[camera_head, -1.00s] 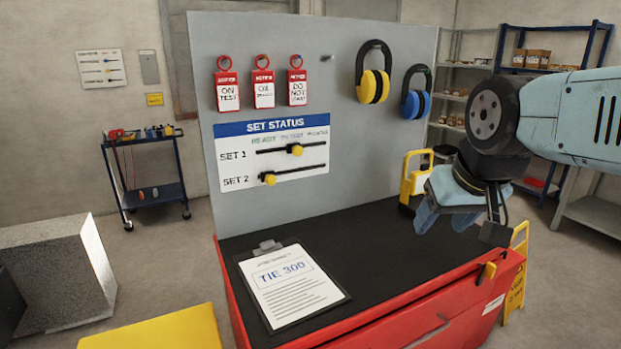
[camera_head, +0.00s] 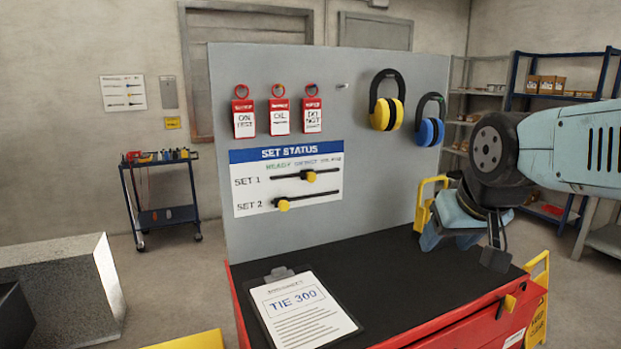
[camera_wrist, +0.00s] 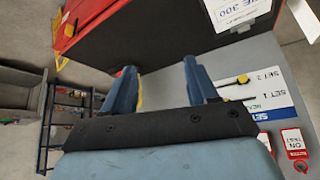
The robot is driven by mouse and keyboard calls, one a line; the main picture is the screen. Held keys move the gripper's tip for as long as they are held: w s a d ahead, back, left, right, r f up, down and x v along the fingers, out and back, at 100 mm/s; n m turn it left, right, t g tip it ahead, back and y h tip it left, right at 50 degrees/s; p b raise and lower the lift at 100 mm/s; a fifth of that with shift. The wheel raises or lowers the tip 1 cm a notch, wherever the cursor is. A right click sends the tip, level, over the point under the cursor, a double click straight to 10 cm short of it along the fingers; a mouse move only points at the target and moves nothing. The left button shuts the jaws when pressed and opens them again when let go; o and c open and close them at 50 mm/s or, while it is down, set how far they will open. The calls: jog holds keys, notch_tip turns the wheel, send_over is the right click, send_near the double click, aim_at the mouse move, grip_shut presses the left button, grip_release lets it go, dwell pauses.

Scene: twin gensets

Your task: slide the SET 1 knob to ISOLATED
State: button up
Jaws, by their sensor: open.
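The SET STATUS board (camera_head: 245,185) hangs on the grey panel, with the columns READY, a middle one and a right one in small lettering. The yellow SET 1 knob (camera_head: 308,177) sits near the middle of its black slot. The yellow SET 2 knob (camera_head: 283,205) sits at the left end of its slot, under READY. My gripper (camera_head: 447,240) is open and empty, right of the board and above the bench, well apart from both knobs. In the wrist view its two blue fingers (camera_wrist: 163,85) are spread, and part of the board (camera_wrist: 262,97) shows at the right.
A clipboard (camera_head: 300,308) lies on the black bench top (camera_head: 385,275). A yellow object (camera_head: 424,208) stands beside my gripper. The space before the board is clear.

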jog(key=w+a+t, duration=0.2)
jog(key=w+t, duration=0.1)
jog(key=w, duration=1)
jog(key=n+t+y, duration=0.4)
jog(key=t+y, duration=0.4)
jog(key=t, duration=0.3)
send_near(312, 179)
jog(key=x, duration=1.1)
grip_shut()
